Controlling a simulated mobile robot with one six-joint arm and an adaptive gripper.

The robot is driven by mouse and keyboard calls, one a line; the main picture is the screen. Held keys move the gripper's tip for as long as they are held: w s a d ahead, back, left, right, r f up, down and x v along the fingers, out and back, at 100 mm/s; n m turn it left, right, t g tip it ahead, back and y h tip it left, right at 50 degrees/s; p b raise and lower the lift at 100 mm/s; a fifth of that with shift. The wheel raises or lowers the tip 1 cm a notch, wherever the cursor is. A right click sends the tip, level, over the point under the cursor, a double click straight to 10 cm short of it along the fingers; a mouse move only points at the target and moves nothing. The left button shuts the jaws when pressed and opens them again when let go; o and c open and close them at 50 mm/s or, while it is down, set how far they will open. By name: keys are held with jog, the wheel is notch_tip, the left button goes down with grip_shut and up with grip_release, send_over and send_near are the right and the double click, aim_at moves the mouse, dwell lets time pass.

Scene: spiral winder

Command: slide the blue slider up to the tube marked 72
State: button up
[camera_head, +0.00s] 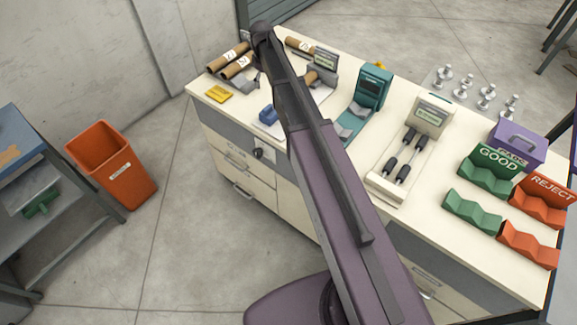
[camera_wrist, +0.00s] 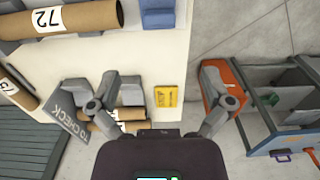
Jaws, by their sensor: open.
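The cardboard tube marked 72 (camera_wrist: 85,18) lies across grey supports in the upper left of the wrist view. The blue slider (camera_wrist: 158,14) is right of its end, apart from it with a gap, partly cut by the top edge. In the head view the blue slider (camera_head: 268,115) sits near the bench's front edge, left of my arm, which hides much of that station. My gripper (camera_wrist: 160,103) is open in the wrist view, its fingers spread wide, with nothing held between them. The gripper itself is hard to make out in the head view.
A yellow block (camera_wrist: 166,95) lies on the bench (camera_wrist: 178,60) below the slider. A CHECK sign (camera_wrist: 75,128) and tubes in a rack stand beside the left finger. Open floor and an orange bin (camera_head: 115,165) lie left of the bench.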

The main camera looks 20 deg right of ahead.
jog(key=s+f+m+b, duration=0.2)
jog(key=s+f+b, duration=0.3)
jog(key=s, duration=0.4)
jog(key=s+f+m+b, duration=0.2)
jog(key=s+f+b, duration=0.3)
jog(key=s, duration=0.5)
jog(key=s+f+m+b, duration=0.3)
jog(key=s+f+b, duration=0.2)
jog(key=s, duration=0.4)
jog(key=shift+s+f, duration=0.3)
jog(key=shift+s, duration=0.1)
jog(key=shift+s+d, duration=0.1)
jog(key=shift+d, duration=0.05)
